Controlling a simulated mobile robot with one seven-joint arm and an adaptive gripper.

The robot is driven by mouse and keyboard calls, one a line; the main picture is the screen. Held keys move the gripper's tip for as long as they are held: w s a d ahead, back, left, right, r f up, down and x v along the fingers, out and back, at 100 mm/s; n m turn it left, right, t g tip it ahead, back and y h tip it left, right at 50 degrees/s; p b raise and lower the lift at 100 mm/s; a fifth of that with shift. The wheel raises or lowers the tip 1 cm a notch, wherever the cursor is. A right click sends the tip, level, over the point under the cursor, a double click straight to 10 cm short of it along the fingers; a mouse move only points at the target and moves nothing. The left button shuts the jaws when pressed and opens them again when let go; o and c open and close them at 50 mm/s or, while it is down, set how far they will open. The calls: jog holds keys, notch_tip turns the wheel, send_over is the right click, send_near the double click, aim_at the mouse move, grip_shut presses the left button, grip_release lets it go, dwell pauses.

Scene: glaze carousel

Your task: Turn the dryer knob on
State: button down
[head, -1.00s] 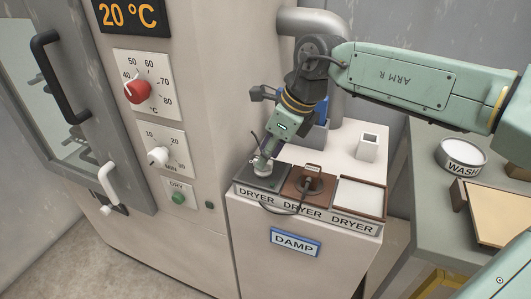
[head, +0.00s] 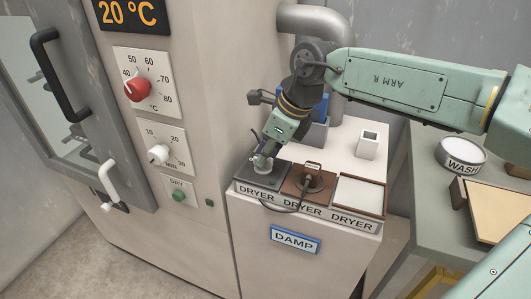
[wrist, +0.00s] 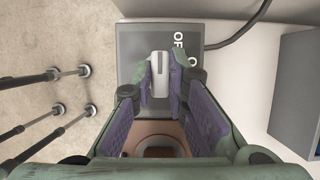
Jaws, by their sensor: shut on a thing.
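The dryer knob (wrist: 160,75) is pale grey and stands on a dark square plate (wrist: 130,45) with white lettering, partly hidden, beside it. In the head view the plate (head: 281,178) is the leftmost of three places labelled DRYER on the white cabinet top. My gripper (wrist: 162,82) points down at the plate, its purple-padded fingers on both sides of the knob and shut on it. In the head view my gripper (head: 262,158) is over the dark plate, with the pale knob (head: 262,168) at its tips.
Beside it are a brown place with a dark round fitting and cable (head: 314,181) and a white-topped place (head: 361,193). A red knob (head: 138,89) and a white knob (head: 158,155) are on the oven front. A blue thing (head: 318,115) stands behind my gripper.

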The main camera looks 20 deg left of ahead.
jog(key=shift+f+m+b, duration=0.1)
jog(key=shift+m+b, duration=0.2)
jog(key=shift+b, duration=0.1)
jog(key=shift+f+m+t+b, duration=0.15)
jog(key=shift+m+t+b, duration=0.25)
jog(key=shift+m+b, duration=0.6)
jog(key=m+t+b, duration=0.1)
jog(key=m+b, duration=0.2)
jog(key=shift+s+b, duration=0.15)
jog(key=shift+b, duration=0.2)
jog(key=m+t+h+b, duration=0.1)
jog(key=m+b, duration=0.1)
jog(key=m, duration=0.1)
jog(key=shift+a+m+b, duration=0.15)
jog(key=shift+m+b, duration=0.15)
jog(key=shift+s+r+m+t+h+b, duration=0.15)
jog(key=shift+m+t+h+b, duration=0.15)
jog(key=shift+m, duration=0.4)
jog(key=shift+w+r+m+t+h+b, duration=0.1)
jog(key=shift+m+t+h+b, duration=0.2)
jog(key=shift+m, duration=0.4)
jog(key=c, duration=1.6)
grip_release()
